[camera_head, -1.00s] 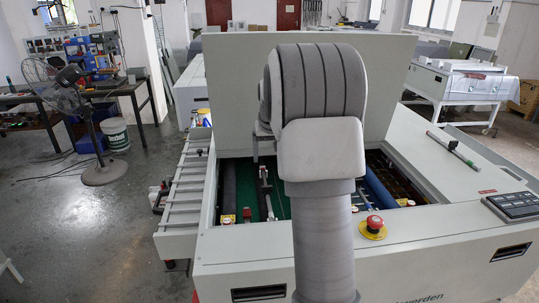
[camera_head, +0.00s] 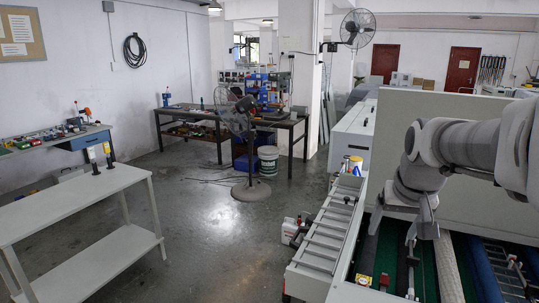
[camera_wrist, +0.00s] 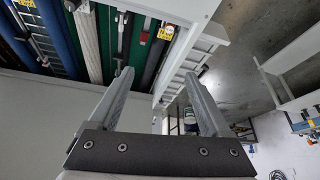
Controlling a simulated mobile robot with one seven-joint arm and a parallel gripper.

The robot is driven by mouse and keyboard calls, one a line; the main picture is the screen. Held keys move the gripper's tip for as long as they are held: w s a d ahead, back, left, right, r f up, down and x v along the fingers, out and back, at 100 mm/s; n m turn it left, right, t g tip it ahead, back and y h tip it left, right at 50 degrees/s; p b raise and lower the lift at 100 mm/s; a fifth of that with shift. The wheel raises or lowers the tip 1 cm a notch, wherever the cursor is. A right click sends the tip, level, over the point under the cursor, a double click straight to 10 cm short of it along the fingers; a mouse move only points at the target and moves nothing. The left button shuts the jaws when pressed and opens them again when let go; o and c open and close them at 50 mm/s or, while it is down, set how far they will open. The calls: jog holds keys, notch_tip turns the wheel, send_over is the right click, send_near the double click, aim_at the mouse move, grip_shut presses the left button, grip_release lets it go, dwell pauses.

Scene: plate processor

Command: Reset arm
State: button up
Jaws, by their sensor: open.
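My arm (camera_head: 470,145) reaches in from the right edge of the head view, over the open plate processor (camera_head: 455,120). My gripper (camera_head: 395,235) hangs at its end above the machine's open bay, near the bay's left side. In the wrist view my gripper (camera_wrist: 158,82) shows two grey fingers spread wide apart with nothing between them. The bay's rollers (camera_wrist: 88,42) and the slatted side rack (camera_wrist: 190,55) lie beyond the fingertips. The fingers look clear of the machine, though the exact gap cannot be told.
The raised grey lid stands behind my gripper. The slatted rack (camera_head: 330,235) runs along the machine's left side. A white table (camera_head: 75,210) stands at the left, and a pedestal fan (camera_head: 240,150) and workbench (camera_head: 285,125) stand farther back. The floor (camera_head: 225,235) between is open.

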jog(key=s+a+f+n, duration=0.1)
jog(key=s+a, duration=0.4)
jog(key=s, duration=0.4)
jog(key=s+a+f+n+y, duration=0.1)
jog(key=s+a+f, duration=0.1)
jog(key=s+a, duration=0.3)
jog(key=s, duration=0.4)
jog(key=shift+s+a+n+t, duration=0.2)
jog(key=shift+a+n+t, duration=0.05)
jog(key=shift+n+t, duration=0.15)
jog(key=c, duration=0.5)
jog(key=shift+a, duration=0.2)
